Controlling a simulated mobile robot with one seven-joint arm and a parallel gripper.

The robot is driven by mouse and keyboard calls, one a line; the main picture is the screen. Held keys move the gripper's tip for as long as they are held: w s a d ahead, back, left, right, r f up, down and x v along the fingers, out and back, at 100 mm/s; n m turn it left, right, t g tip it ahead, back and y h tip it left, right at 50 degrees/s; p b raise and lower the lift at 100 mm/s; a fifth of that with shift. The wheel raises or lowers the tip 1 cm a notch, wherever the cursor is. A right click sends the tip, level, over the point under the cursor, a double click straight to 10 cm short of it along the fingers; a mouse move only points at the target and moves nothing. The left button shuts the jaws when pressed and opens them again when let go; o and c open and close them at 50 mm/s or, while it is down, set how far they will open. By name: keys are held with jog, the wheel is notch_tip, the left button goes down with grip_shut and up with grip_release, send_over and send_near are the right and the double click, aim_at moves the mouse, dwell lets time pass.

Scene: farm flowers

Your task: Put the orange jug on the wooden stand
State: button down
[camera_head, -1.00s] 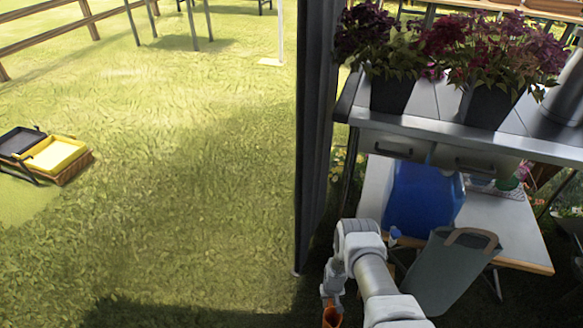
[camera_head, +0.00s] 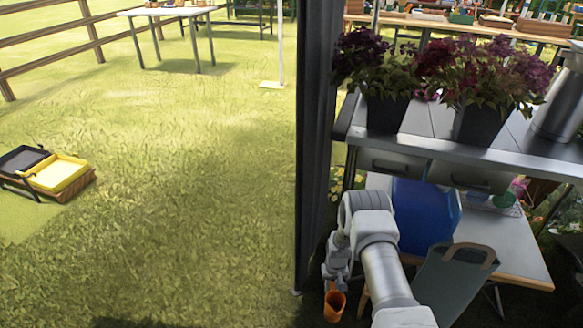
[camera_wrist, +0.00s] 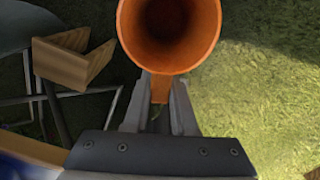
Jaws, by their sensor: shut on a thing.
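The orange jug (camera_head: 335,301) hangs in my gripper (camera_head: 335,284), low in the head view, above the grass beside the grey post. In the wrist view the jug (camera_wrist: 170,58) shows its round open mouth, and my gripper's fingers (camera_wrist: 160,95) are shut on its orange handle. The inside of the jug looks dark. A light wooden angled piece (camera_wrist: 73,62) stands left of the jug in the wrist view, apart from it. I cannot tell whether it is the wooden stand. In the head view my arm hides much of the area beside the jug.
A table (camera_head: 500,245) with a blue container (camera_head: 425,215) and a grey-green bag (camera_head: 455,285) is close to my arm's right. A metal shelf (camera_head: 520,135) with potted flowers is above it. A dark post (camera_head: 316,130) stands left. Open grass lies farther left.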

notch_tip(320, 180, up, 29)
jog(key=w, duration=0.2)
jog(key=s+r+p, duration=0.4)
jog(key=r+p, duration=0.3)
jog(key=r, duration=0.3)
jog(key=s+r+p, duration=0.4)
jog(key=r+p, duration=0.4)
jog(key=r, duration=0.2)
jog(key=s+r+p, duration=0.4)
jog(key=r+p, duration=0.4)
jog(key=r, duration=0.1)
jog(key=shift+s+r+m, duration=0.15)
jog(key=shift+r+m, duration=0.15)
jog(key=shift+r, duration=0.1)
jog(key=shift+d, duration=0.15)
